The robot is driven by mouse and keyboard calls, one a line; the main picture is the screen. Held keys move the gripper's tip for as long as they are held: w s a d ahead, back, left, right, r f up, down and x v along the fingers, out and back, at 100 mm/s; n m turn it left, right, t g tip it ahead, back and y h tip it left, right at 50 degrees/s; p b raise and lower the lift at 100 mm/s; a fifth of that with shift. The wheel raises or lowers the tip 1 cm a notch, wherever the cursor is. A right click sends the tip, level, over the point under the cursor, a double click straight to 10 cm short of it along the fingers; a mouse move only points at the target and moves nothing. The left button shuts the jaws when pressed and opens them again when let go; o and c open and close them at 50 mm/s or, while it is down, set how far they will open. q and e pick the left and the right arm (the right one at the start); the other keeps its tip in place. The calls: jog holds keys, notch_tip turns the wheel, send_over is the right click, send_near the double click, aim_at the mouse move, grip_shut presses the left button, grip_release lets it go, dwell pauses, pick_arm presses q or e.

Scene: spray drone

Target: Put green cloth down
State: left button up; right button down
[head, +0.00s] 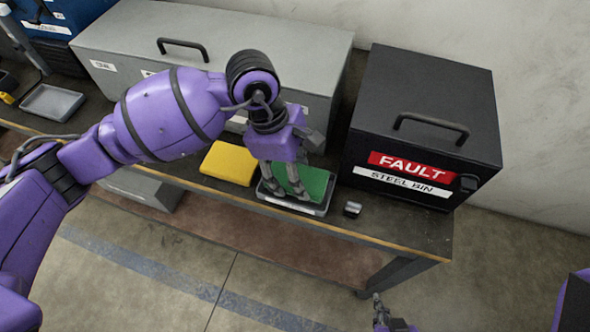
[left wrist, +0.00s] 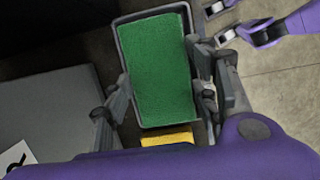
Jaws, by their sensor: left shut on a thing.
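The green cloth (head: 316,184) lies flat in a shallow grey tray (head: 318,211) near the front edge of the workbench. In the left wrist view the cloth (left wrist: 160,70) fills most of the tray (left wrist: 120,45). My left gripper (head: 289,192) reaches down over the cloth, its fingers on either side of it, shut on it. The fingertips partly hide the cloth's left side in the head view. My right gripper (head: 388,314) is low in front of the bench, empty, with its fingers apart; it also shows in the left wrist view (left wrist: 225,22).
A yellow cloth (head: 229,163) lies left of the tray. A small metal piece (head: 352,209) sits to its right. A black steel bin marked FAULT (head: 425,120) stands at the right, and a long grey case (head: 300,50) stands behind. The bench's front edge (head: 380,240) is close.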

aim_at(280, 172)
pick_arm(q)
jog(key=shift+f, duration=0.15)
jog(key=shift+f+b, duration=0.4)
jog(key=shift+f, duration=0.25)
jog(key=o, duration=1.1)
jog(key=shift+c, duration=0.2)
jog(key=shift+r, duration=0.1)
jog(key=shift+r, duration=0.25)
jog(key=shift+r+p, duration=0.5)
jog(key=shift+r, duration=0.1)
jog(key=s+v, duration=0.1)
jog(key=v, duration=1)
jog(key=shift+w+r, duration=0.25)
jog(key=shift+w, duration=0.25)
